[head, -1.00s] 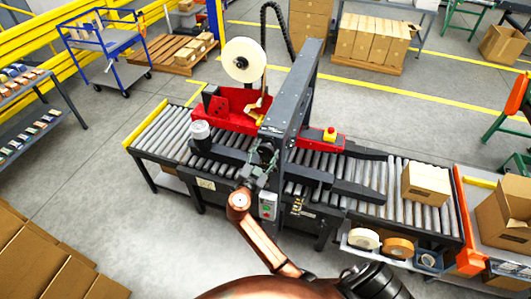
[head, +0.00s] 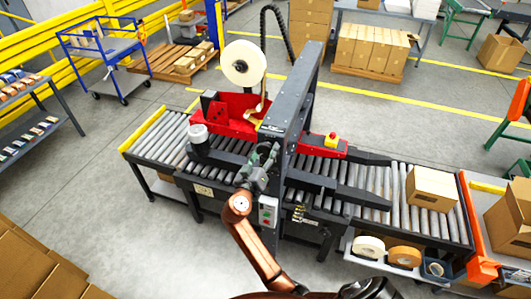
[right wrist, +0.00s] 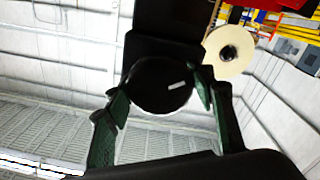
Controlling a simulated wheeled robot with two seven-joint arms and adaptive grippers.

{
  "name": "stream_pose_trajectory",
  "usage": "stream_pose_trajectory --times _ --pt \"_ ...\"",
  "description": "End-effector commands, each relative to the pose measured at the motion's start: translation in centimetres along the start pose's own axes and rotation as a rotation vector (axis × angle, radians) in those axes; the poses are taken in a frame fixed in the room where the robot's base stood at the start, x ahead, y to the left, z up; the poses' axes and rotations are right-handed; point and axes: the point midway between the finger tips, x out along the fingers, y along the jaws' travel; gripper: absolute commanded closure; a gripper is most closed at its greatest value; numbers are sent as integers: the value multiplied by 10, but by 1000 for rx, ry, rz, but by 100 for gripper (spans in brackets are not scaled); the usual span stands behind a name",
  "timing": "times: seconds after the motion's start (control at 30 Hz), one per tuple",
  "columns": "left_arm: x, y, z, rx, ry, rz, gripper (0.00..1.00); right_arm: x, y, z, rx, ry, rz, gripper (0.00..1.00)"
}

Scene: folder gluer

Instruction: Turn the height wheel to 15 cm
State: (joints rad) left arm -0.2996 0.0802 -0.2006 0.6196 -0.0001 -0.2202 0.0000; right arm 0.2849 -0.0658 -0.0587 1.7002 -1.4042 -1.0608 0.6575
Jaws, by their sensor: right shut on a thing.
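The height wheel is a dark round knob (right wrist: 160,85) with a small white mark in the right wrist view. It sits between the two green-padded fingers of my right gripper (right wrist: 160,95), which is shut on it from both sides. In the head view my right gripper (head: 265,155) is at the front of the machine's dark upright column (head: 292,105), and it hides most of the wheel. I cannot read any height scale. My left gripper is not in view.
A control box with green and red buttons (head: 267,212) hangs just below my right gripper. A roller conveyor (head: 160,142) runs through the machine, with a carton (head: 432,187) at its right. Tape rolls (head: 405,257) lie on a shelf at the front right.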

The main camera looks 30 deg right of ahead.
Motion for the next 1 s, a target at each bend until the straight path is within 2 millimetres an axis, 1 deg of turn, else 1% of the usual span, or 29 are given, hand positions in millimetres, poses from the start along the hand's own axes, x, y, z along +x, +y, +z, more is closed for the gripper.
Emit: stream_pose_trajectory --times 0.23,0.47,0.77,1.0 --pt "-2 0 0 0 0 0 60 0 0 0 -236 5 -3 74" --pt "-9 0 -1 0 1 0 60 0 0 0 -456 11 -6 74" --pt "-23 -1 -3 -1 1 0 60 0 1 -1 -741 19 -11 74" --pt "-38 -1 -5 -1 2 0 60 0 1 -1 -969 26 -15 74"
